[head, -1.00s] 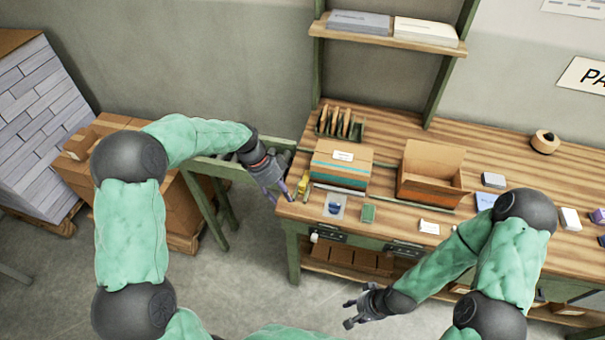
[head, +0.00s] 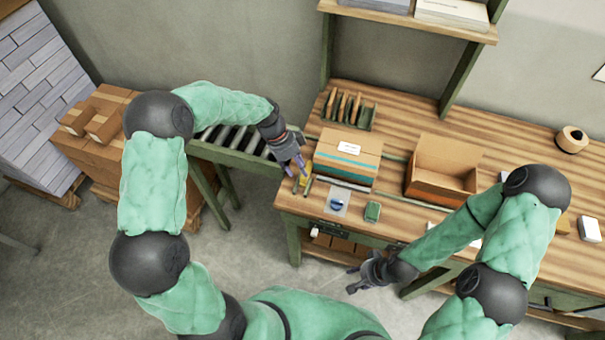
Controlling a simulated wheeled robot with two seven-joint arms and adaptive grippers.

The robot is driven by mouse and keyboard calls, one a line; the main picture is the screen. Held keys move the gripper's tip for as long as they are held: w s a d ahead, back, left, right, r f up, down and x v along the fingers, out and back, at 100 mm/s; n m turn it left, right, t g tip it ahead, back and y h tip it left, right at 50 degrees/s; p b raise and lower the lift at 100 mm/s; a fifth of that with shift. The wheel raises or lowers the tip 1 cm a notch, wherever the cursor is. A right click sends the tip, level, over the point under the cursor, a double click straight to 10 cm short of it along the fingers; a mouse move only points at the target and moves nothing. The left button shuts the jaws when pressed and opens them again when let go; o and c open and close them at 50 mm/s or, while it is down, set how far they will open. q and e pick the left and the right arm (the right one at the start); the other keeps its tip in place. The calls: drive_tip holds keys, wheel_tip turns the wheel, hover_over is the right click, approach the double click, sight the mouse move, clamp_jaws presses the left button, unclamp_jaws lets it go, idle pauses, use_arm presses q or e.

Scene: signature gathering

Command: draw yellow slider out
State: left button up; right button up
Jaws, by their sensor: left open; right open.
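A small yellow thing (head: 302,178), which looks like the yellow slider, is at the left end of the wooden workbench (head: 480,145). It is partly hidden by my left gripper (head: 296,172), which is open with its fingers pointing down right at it. I cannot tell whether the fingers touch it. My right gripper (head: 358,280) is open and empty, in the air in front of the bench.
A closed box with a blue stripe (head: 347,155) stands just right of the yellow thing. A blue-marked packet (head: 337,201) and a green block (head: 373,211) lie near the front edge. An open box (head: 443,166) and a slotted rack (head: 346,107) stand further back. A roller conveyor (head: 235,150) adjoins on the left.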

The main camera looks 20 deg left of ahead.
sight(302, 176)
use_arm(q)
drive_tip(key=shift+x, duration=2.15)
drive_tip(key=shift+r, duration=0.15)
clamp_jaws()
